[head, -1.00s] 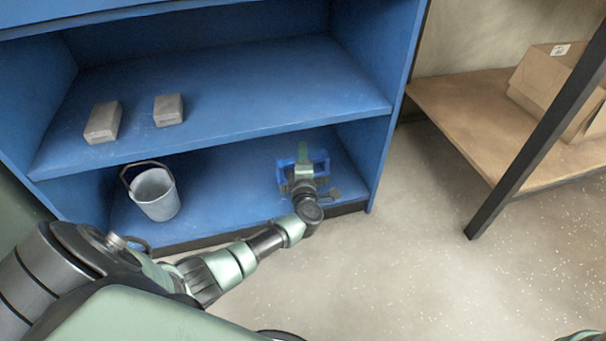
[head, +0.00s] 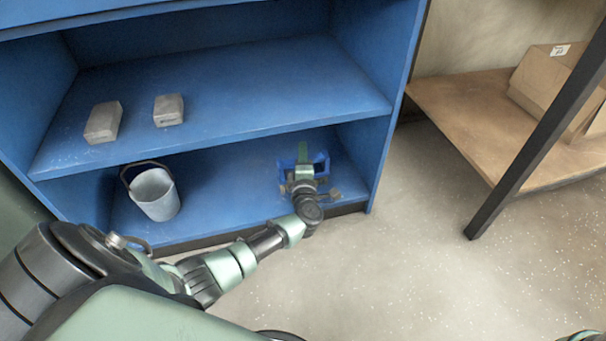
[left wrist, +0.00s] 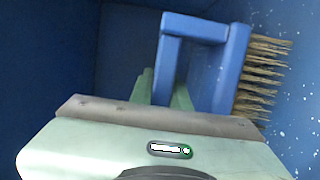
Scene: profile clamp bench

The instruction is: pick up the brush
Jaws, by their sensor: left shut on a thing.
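The brush (head: 321,165) is blue and sits in the right part of the lower blue shelf in the head view. In the left wrist view the brush (left wrist: 233,65) shows a blue loop-shaped handle, with straw-coloured bristles pointing right. My left gripper (head: 303,153) reaches into the lower shelf and is shut on the brush. Its green fingers (left wrist: 165,85) are at the left bar of the handle in the left wrist view. The gripper body hides part of the brush. Whether the brush touches the shelf I cannot tell. My right gripper is not in view.
A grey bucket (head: 155,192) stands at the left of the lower shelf. Two grey blocks (head: 103,122) (head: 168,110) lie on the upper shelf (head: 270,90), above the gripper. A cardboard box (head: 545,85) lies on a wooden shelf (head: 470,110) at right. The floor between is clear.

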